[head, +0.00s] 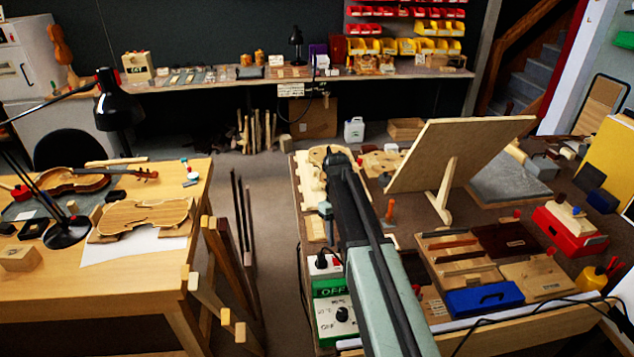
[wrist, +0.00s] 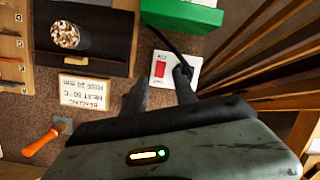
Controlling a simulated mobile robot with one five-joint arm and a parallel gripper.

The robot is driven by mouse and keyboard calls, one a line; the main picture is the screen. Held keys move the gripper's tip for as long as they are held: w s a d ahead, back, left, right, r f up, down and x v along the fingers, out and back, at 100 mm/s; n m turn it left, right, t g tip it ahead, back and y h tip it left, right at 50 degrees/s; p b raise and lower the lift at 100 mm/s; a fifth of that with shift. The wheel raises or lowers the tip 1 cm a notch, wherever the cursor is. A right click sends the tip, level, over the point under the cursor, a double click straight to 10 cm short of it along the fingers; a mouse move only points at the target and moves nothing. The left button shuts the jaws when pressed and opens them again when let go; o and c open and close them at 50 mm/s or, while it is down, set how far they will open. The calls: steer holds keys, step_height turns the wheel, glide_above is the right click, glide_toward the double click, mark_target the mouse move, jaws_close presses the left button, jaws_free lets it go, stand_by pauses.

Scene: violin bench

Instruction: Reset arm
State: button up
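My arm reaches up and forward from the bottom of the head view over the right-hand bench (head: 400,240). Its far end is dark and folded, and the fingers cannot be made out there. In the wrist view my gripper (wrist: 160,82) shows as two dark fingers, apart, with a gap between their tips. Nothing is held between them. A black cable runs close by that fingertip.
The wrist view shows a green box (wrist: 182,14), a dark block with a round metal piece (wrist: 68,35), a lettered card (wrist: 83,92) and an orange-handled tool (wrist: 40,143). A tilted wooden board (head: 455,150) stands right of my arm. The left bench (head: 150,250) holds violins; floor lies between.

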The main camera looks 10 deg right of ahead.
steer(key=s+m+t, duration=0.3)
steer(key=s+m, duration=0.1)
steer(key=s, duration=1.1)
steer(key=shift+s+a+f+m, duration=0.25)
steer(key=shift+s+f+m, duration=0.05)
steer(key=shift+s+f, duration=0.1)
